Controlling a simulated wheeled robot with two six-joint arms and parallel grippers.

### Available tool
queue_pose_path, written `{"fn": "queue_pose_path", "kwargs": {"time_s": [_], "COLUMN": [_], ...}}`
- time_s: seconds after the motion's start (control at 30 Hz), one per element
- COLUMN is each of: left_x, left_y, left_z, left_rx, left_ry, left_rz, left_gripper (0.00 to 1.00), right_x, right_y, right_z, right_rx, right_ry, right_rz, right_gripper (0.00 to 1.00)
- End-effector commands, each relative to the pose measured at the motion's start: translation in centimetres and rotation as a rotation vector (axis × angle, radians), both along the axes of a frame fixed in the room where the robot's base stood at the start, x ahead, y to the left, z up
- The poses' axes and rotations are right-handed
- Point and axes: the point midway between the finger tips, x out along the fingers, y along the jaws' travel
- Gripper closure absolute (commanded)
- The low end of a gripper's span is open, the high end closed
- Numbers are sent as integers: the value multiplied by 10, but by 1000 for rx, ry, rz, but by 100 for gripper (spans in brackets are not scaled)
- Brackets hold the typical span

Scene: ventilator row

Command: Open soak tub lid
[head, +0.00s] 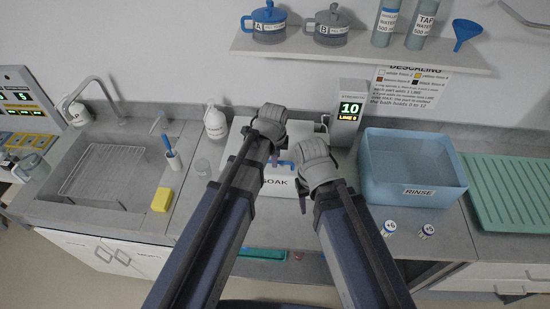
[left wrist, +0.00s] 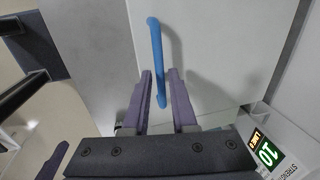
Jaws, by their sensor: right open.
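The soak tub (head: 277,187) stands mid-counter with its white lid (head: 240,150) lying closed on it, partly hidden by my arms. A blue bar handle (head: 285,165) is on the lid. In the left wrist view the handle (left wrist: 157,50) runs between the fingers of my left gripper (left wrist: 160,73), which are open on either side of it with small gaps. In the head view my left gripper (head: 271,124) is over the lid, its fingertips hidden. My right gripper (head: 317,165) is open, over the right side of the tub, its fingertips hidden.
A grey display unit (head: 348,115) stands close behind the tub on the right. The blue rinse tub (head: 415,192) is to its right. A shelf (head: 360,52) hangs above.

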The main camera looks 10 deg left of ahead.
Motion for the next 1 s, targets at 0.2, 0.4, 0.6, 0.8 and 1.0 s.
{"fn": "queue_pose_path", "kwargs": {"time_s": [0.2, 0.4, 0.6, 0.8, 1.0], "left_x": [0, 0, 0, 0, 0], "left_y": [0, 0, 0, 0, 0], "left_z": [0, 0, 0, 0, 0], "left_rx": [0, 0, 0, 0, 0], "left_ry": [0, 0, 0, 0, 0], "left_rz": [0, 0, 0, 0, 0], "left_gripper": [100, 100, 100, 100, 100], "right_x": [0, 0, 0, 0, 0], "right_y": [0, 0, 0, 0, 0], "right_z": [0, 0, 0, 0, 0], "right_rx": [0, 0, 0, 0, 0], "right_ry": [0, 0, 0, 0, 0], "right_rz": [0, 0, 0, 0, 0], "right_gripper": [50, 50, 50, 50, 50]}}
